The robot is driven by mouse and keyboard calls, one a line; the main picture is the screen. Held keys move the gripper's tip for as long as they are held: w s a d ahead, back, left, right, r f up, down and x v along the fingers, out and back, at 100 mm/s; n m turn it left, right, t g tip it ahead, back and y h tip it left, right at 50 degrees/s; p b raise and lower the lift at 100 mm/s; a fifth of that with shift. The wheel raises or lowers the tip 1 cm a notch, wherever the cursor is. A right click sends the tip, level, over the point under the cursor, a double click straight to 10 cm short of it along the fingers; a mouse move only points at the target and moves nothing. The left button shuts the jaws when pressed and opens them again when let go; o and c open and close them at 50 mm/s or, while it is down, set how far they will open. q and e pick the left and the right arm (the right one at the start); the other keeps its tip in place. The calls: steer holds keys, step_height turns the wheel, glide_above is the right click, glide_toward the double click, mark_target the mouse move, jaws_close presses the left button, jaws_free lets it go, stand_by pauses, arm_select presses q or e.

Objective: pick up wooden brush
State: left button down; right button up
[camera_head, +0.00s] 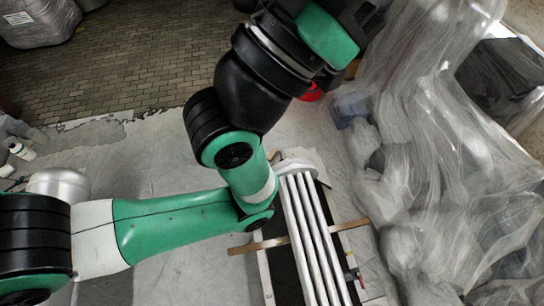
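I cannot make out a wooden brush in the head view. A thin wooden bar shows on both sides of a set of white tubes (311,238), with a left end (256,246) and a right end (352,225); I cannot tell whether it is part of a brush. A green and black arm of mine comes in from the left, bends near the tubes and rises to the top. I see no gripper fingers of either hand.
Clear crumpled plastic sheeting (430,150) fills the right side. A small red object (311,93) shows beside my arm. A white bottle (22,151) and a rounded metallic object (58,184) are at the left. Grey floor (110,160) and brick paving (130,60) lie open.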

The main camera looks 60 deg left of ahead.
arm_select(q)
steer(key=shift+c, duration=0.8)
jaws_free()
